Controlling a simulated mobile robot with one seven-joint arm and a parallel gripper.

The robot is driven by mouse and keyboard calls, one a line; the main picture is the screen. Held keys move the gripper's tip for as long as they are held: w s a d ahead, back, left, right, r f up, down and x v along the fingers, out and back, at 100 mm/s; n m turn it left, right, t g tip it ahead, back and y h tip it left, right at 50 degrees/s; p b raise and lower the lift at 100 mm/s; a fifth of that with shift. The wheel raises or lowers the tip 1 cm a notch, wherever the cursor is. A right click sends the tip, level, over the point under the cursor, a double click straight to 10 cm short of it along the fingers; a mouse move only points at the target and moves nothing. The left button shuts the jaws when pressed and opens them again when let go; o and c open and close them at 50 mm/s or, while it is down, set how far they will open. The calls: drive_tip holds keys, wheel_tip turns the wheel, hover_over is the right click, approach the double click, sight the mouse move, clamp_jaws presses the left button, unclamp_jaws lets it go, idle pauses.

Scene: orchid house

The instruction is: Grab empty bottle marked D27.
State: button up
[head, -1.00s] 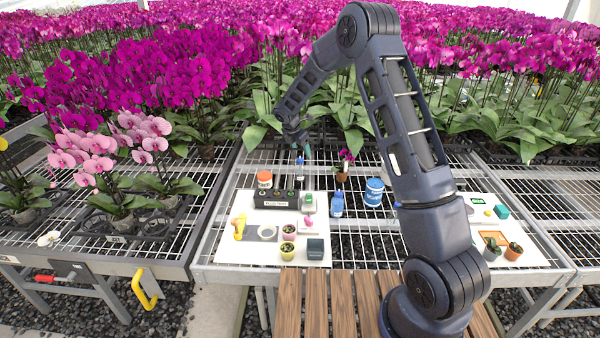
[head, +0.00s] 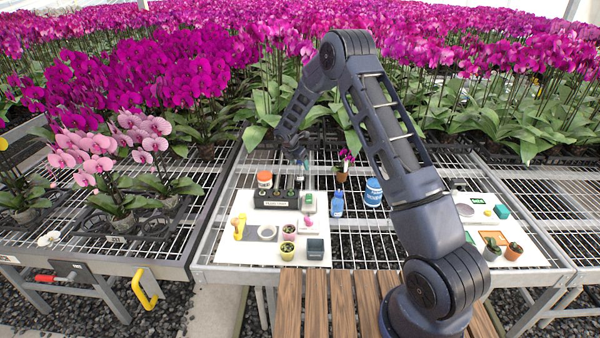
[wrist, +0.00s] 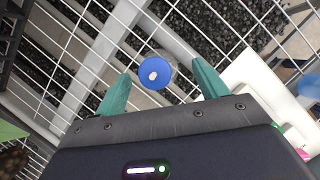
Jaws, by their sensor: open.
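In the wrist view a small bottle with a round blue cap (wrist: 155,74) and a white spot on the cap stands between my gripper's two teal fingers (wrist: 160,86), seen from above. The fingers are apart, with a gap on each side of the cap. The bottle body under the cap looks clear and is mostly hidden; no D27 mark is legible. In the head view my gripper (head: 304,160) is at the back of the bench, behind the black rack, and covers much of the bottle.
The black rack (head: 277,204) stands on a white board, with an orange-lidded jar (head: 264,180) behind it. A blue bottle (head: 337,205) and a blue jar (head: 374,192) stand to the right. A small potted orchid (head: 342,175) is close by. Bare wire mesh surrounds them.

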sight(299, 164)
drive_tip(key=x, duration=0.4)
drive_tip(key=shift+a, duration=0.2)
drive_tip(key=c, duration=1.1)
drive_tip(key=shift+o, duration=0.2)
drive_tip(key=shift+r, duration=0.1)
